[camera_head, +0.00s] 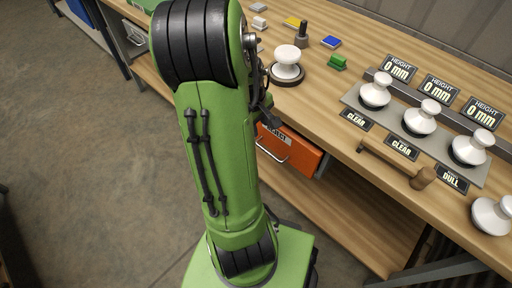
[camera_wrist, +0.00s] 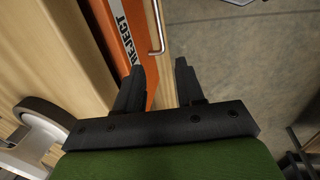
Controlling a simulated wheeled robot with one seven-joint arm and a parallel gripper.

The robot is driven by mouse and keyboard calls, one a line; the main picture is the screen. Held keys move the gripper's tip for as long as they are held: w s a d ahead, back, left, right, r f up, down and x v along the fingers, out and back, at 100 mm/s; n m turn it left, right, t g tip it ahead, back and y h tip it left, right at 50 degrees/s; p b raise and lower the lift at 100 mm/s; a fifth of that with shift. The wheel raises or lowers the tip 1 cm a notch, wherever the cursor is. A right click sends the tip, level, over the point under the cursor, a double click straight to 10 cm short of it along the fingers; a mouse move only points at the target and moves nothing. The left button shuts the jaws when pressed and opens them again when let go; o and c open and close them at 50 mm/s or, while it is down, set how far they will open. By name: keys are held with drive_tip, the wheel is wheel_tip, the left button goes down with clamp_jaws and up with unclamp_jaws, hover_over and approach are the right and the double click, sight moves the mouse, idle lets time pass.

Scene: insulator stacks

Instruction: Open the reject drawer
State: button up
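The reject drawer (camera_head: 293,150) has an orange front and sits under the wooden bench's front edge. I cannot tell whether it stands slightly out. Its metal bar handle (camera_head: 272,154) faces the aisle, partly hidden by my green arm. In the wrist view, the orange front (camera_wrist: 134,22) carries a white REJECT label, and the handle (camera_wrist: 156,28) runs beside it. My gripper (camera_wrist: 160,68) is open and empty. Its fingertips lie below the handle in that view, one to each side of the handle's line, and do not appear to touch it. In the head view my arm mostly hides the gripper.
The bench top (camera_head: 335,90) above the drawer carries white insulators (camera_head: 420,118) on a grey plate, height signs and label plates. A wooden-handled mallet (camera_head: 400,163) lies near the front edge. Another white insulator (camera_head: 287,64) stands near my arm. The floor (camera_head: 90,170) at left is clear.

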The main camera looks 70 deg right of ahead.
sight(264, 149)
drive_tip(key=d+f+b, duration=0.1)
drive_tip(key=f, duration=0.3)
drive_tip(key=f+b, duration=0.2)
drive_tip(key=f, duration=0.3)
drive_tip(key=s+d+f+b, duration=0.1)
drive_tip(key=f+b, duration=0.1)
drive_tip(key=f, duration=0.3)
drive_tip(key=shift+d+f, duration=0.1)
drive_tip(key=shift+d, duration=0.2)
clamp_jaws()
